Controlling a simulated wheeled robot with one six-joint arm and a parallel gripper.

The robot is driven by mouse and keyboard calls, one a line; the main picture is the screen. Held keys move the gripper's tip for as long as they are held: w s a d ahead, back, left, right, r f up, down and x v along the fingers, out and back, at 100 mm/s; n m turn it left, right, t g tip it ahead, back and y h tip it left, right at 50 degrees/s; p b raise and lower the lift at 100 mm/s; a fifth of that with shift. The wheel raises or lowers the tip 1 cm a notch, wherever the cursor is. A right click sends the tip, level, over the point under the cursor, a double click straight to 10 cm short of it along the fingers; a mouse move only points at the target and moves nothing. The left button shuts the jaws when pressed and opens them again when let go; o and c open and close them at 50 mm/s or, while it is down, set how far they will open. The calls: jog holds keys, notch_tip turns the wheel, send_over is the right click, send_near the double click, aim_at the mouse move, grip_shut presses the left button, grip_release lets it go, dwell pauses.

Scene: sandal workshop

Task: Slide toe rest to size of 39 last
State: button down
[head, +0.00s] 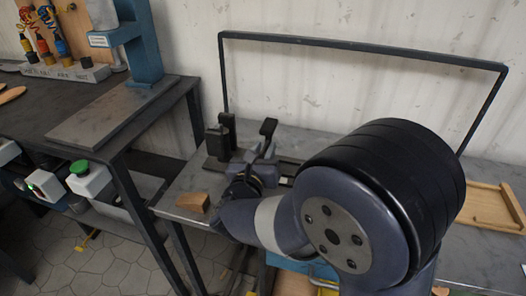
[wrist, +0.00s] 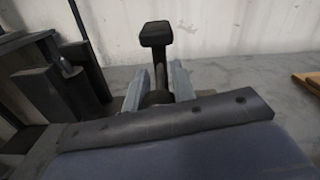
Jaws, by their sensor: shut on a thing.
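My gripper (head: 262,152) reaches over a dark metal fixture (head: 215,165) at the left part of the grey bench. In the wrist view, the two grey fingers of my gripper (wrist: 157,86) are closed around the lower part of a black upright with a blocky head, which I take for the toe rest (wrist: 156,35). Its black head also shows above the fingers in the head view (head: 268,127). Dark upright blocks (wrist: 77,72) of the fixture stand to the left of it, apart from the fingers. I cannot make out any size marks or a last marked 39.
A small brown wooden block (head: 193,201) lies at the bench's front left edge. A wooden tray (head: 485,208) lies at the right. A dark metal frame (head: 360,45) rises behind. A darker workbench (head: 105,113) with a blue press (head: 140,45) stands at the left.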

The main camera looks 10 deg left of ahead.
jog(key=shift+d+f+b, duration=0.2)
jog(key=shift+d+b, duration=0.3)
jog(key=shift+b, duration=0.65)
jog(key=shift+s+r, duration=0.1)
jog(key=shift+r, duration=0.1)
jog(key=c, duration=1.2)
grip_release()
jog(key=shift+o, duration=0.2)
jog(key=shift+s, duration=0.1)
jog(key=s, duration=0.3)
jog(key=s+a, duration=0.1)
jog(key=s, duration=0.6)
jog(key=shift+s+a, duration=0.2)
jog(key=shift+s, duration=0.05)
jog(key=shift+w, duration=0.1)
